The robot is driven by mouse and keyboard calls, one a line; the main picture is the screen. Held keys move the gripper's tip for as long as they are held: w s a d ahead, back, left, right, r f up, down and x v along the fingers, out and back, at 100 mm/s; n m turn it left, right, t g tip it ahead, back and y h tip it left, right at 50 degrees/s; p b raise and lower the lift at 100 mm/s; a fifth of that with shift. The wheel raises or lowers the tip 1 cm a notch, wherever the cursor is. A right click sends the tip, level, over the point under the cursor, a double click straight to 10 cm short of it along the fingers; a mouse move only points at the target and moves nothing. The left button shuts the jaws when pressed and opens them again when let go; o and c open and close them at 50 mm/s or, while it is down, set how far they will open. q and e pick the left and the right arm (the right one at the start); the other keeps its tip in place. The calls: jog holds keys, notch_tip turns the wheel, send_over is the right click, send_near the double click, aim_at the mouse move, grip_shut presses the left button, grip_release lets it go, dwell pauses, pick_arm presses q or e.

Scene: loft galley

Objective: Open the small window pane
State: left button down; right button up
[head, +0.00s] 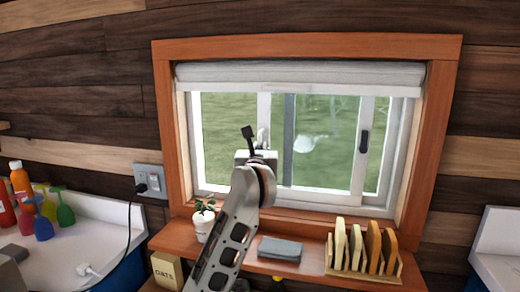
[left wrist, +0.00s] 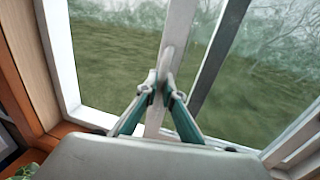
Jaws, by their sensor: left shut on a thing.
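The small window pane (head: 228,125) is the left part of a white-framed window; it also shows in the left wrist view (left wrist: 110,60). Its white upright bar (head: 264,106) carries a pale handle (left wrist: 167,62). My left gripper (head: 262,138) is in front of that bar. In the left wrist view its two teal-grey fingers (left wrist: 160,88) are closed on the handle. A dark grey upright (left wrist: 216,60) stands to the right of the bar, with a strip of glass or gap between them; I cannot tell which. My right gripper is out of view.
A wooden sill shelf below holds a potted plant (head: 202,219), a folded grey cloth (head: 280,249) and a rack of boards (head: 362,262). A rolled blind (head: 300,76) hangs above. A black handle (head: 364,142) is on the right upright. Bottles (head: 43,222) stand at left.

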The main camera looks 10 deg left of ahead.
pick_arm(q)
jog(key=shift+d, duration=0.35)
jog(key=c, duration=2.2)
grip_release()
jog(key=shift+s+d, duration=0.2)
jog(key=shift+s, duration=1.05)
jog(key=shift+s+d, duration=0.2)
jog(key=shift+s, duration=1.05)
jog(key=shift+s+d, duration=0.2)
jog(key=shift+s, duration=1.05)
